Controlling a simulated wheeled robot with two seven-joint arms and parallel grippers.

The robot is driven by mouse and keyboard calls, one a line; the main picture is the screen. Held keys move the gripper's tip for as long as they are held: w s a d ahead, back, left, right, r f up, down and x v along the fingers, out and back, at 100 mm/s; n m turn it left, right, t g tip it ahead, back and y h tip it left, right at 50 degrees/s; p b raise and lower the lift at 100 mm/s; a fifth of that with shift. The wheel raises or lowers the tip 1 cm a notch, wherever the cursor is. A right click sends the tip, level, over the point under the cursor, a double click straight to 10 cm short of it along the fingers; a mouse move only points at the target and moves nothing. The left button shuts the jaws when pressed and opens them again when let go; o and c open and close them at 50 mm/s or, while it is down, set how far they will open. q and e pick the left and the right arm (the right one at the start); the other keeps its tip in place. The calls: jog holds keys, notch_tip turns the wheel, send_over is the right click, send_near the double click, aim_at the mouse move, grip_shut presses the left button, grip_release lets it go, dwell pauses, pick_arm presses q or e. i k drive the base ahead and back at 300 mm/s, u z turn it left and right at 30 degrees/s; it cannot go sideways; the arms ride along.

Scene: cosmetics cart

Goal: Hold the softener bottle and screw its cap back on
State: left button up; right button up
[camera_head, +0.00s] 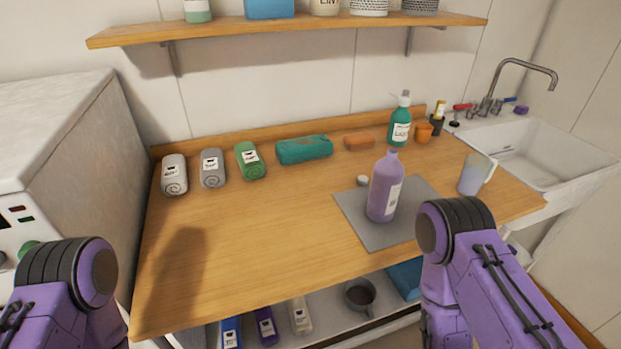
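A purple softener bottle (384,190) stands upright on a grey mat (370,233) on the right part of the wooden counter. Its narrow neck points up, and I cannot tell for certain whether the top is bare. A small whitish round cap (362,181) lies on or by the mat's back left edge, left of the bottle and apart from it. Purple links of my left arm show at the lower left and of my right arm at the lower right. Neither gripper shows in the view.
A pitcher (476,174) stands right of the mat, before the sink (545,153). A green pump bottle (400,122) and orange cup (423,133) stand behind. Rolled towels (212,168) line the back left. The counter's left and middle (270,240) are clear. A shelf (290,31) hangs above.

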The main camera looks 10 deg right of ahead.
aim_at(388, 173)
jog(key=u, duration=0.15)
jog(key=k, duration=0.6)
jog(key=z, duration=1)
jog(key=i, duration=0.5)
jog(key=u, duration=0.05)
